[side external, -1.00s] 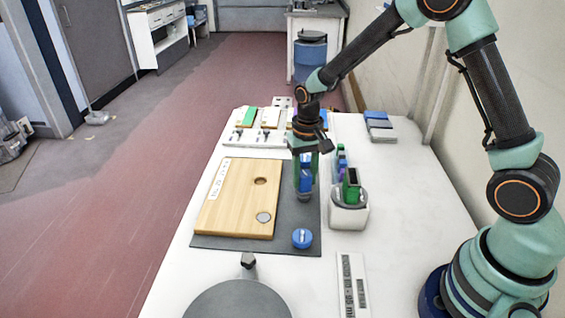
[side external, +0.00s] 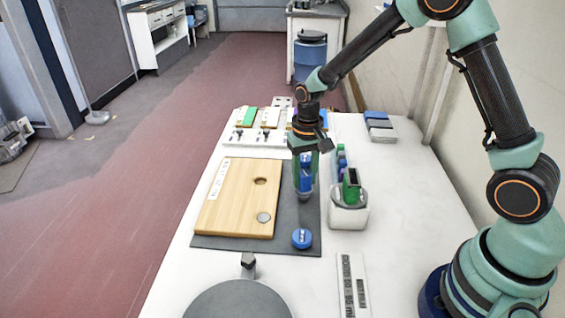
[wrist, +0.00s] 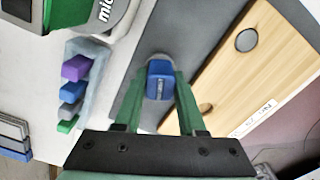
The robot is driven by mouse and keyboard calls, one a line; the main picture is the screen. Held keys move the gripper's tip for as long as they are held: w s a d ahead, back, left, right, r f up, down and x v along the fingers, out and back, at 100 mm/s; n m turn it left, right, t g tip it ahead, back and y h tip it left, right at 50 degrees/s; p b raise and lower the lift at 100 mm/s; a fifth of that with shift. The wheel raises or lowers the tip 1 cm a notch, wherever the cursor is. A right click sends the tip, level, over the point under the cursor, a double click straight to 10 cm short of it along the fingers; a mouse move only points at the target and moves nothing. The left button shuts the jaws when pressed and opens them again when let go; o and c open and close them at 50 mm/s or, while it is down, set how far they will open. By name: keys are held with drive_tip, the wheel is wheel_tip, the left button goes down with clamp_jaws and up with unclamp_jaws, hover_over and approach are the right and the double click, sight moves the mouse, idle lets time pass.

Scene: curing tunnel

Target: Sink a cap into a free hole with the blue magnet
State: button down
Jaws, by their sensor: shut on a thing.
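My gripper (side external: 305,172) is shut on the blue magnet (wrist: 159,82), which hangs upright between the fingers over the grey mat (side external: 285,245). A grey round piece that looks like a cap (side external: 304,198) shows at the magnet's lower end; whether it touches the mat is hard to tell. The wooden board (side external: 228,215) lies on the mat, left of my gripper. Its far hole (side external: 260,181) looks empty, and it shows in the wrist view (wrist: 205,107). Its near hole holds a grey cap (side external: 264,217), also visible in the wrist view (wrist: 246,40).
A blue round piece (side external: 302,238) lies on the mat nearer the camera. A labelled strip (side external: 352,285) and a grey round plate (side external: 238,302) are at the front. Colored blocks are behind.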

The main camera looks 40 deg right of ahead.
drive_tip(key=shift+r, duration=0.95)
drive_tip(key=shift+r, duration=0.35)
drive_tip(key=shift+r, duration=0.35)
drive_tip(key=shift+r, duration=0.35)
drive_tip(key=shift+r, duration=0.25)
drive_tip(key=shift+w, duration=0.1)
drive_tip(key=w+a+r, duration=0.2)
drive_tip(key=w+a, duration=0.1)
drive_tip(key=w, duration=0.2)
drive_tip(key=w+a+r, duration=0.2)
drive_tip(key=w+a, duration=0.1)
drive_tip(key=w, duration=0.3)
drive_tip(key=shift+s+d+f, duration=0.1)
drive_tip(key=shift+d+f, duration=0.05)
drive_tip(key=shift+f, duration=1.55)
drive_tip(key=shift+d+f, duration=0.1)
drive_tip(key=shift+f, duration=1.55)
